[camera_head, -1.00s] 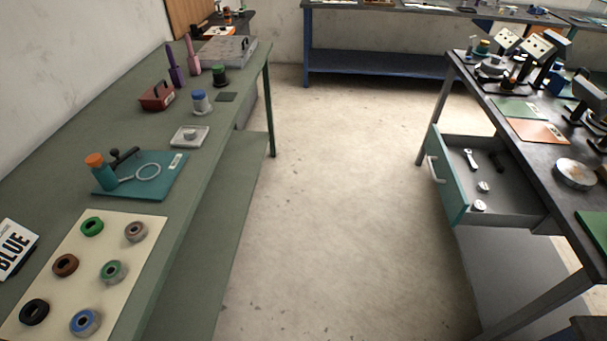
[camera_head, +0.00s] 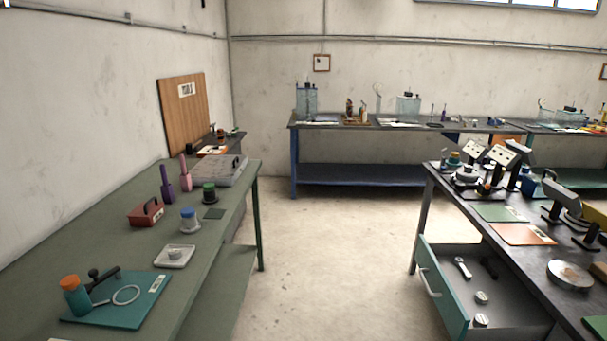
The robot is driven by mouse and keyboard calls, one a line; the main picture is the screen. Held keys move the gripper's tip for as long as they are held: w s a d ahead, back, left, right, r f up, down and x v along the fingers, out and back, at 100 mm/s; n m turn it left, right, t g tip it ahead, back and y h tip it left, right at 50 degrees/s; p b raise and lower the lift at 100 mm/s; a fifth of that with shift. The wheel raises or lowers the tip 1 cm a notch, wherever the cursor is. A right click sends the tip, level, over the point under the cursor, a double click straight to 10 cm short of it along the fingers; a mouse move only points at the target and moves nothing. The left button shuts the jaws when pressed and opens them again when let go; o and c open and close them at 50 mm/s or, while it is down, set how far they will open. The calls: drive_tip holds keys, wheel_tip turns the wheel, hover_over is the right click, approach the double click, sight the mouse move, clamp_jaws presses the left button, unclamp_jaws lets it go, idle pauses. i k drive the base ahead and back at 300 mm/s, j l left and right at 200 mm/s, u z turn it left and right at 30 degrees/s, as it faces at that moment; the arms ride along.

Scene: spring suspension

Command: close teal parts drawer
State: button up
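The teal parts drawer (camera_head: 443,291) is in the right workbench and stands pulled out toward the aisle. Its teal front carries a pale bar handle (camera_head: 429,283) that faces left. Inside the grey drawer lie a wrench (camera_head: 463,267), a dark tool (camera_head: 489,266) and two small metal parts, one of them at the front (camera_head: 481,320). The bottom of the drawer is cut off by the picture's lower edge. My gripper does not show in the view.
The right workbench (camera_head: 467,205) holds microscope-like instruments, mats and a metal disc (camera_head: 570,275). A green workbench (camera_head: 60,243) runs along the left. The floor (camera_head: 330,260) between them is clear. A blue-legged bench (camera_head: 360,174) stands at the back wall.

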sight(513, 314)
drive_tip(key=i+j+z, duration=0.25)
drive_tip(key=i+j, duration=0.6)
